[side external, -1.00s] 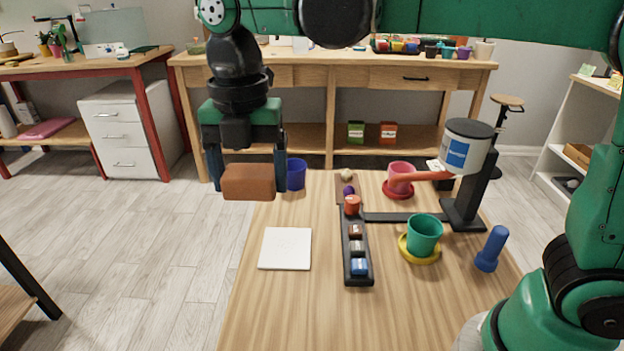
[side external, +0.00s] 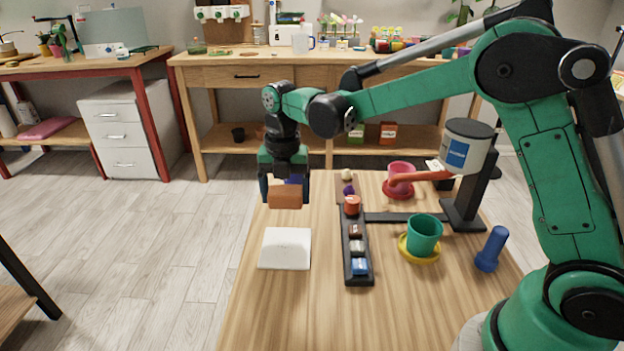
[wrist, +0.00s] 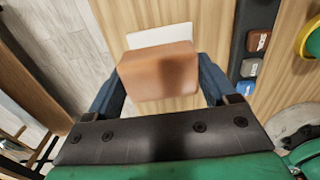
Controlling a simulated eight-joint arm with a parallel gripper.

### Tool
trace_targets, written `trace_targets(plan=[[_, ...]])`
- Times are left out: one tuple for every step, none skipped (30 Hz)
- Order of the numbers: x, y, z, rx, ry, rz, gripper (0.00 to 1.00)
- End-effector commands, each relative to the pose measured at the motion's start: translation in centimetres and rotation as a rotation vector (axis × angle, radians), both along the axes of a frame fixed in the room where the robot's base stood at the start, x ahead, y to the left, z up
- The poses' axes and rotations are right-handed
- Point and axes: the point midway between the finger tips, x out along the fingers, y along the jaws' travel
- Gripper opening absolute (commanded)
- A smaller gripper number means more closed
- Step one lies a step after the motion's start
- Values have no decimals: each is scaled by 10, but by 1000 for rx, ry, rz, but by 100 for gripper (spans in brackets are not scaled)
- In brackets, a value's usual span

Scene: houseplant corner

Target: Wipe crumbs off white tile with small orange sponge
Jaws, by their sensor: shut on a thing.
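The small orange sponge (side external: 285,196) is a brownish-orange block. My gripper (side external: 284,190) is shut on it and holds it in the air, just beyond the far edge of the white tile. In the wrist view the sponge (wrist: 158,72) sits between the two blue fingers of my gripper (wrist: 158,85). The white tile (side external: 285,250) lies flat on the wooden table at the left. In the wrist view the tile (wrist: 160,36) shows only as a strip, the rest hidden behind the sponge. I cannot make out crumbs on it.
A black rack (side external: 357,245) with small jars stands right of the tile. Farther right are a green pot (side external: 424,233) on a yellow saucer, a blue upright tool (side external: 491,249) and a dispenser on a black stand (side external: 468,160). The table's near part is clear.

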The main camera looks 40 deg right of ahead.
Motion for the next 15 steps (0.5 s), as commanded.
trace_targets(plan=[[0,0,-4,0,0,0,36],[0,0,-6,0,0,0,36],[0,0,-10,0,0,0,36],[0,0,-12,0,0,0,36],[0,0,-15,0,0,0,36],[0,0,-19,0,0,0,36],[0,1,-22,0,0,0,36],[0,1,-24,0,0,0,36],[0,1,-28,0,0,0,36],[0,1,-31,0,0,0,36],[0,1,-33,0,0,0,36],[0,1,-37,0,0,0,36],[0,1,-39,0,0,0,36],[0,1,-42,0,0,0,36],[0,1,-46,0,0,0,36]])
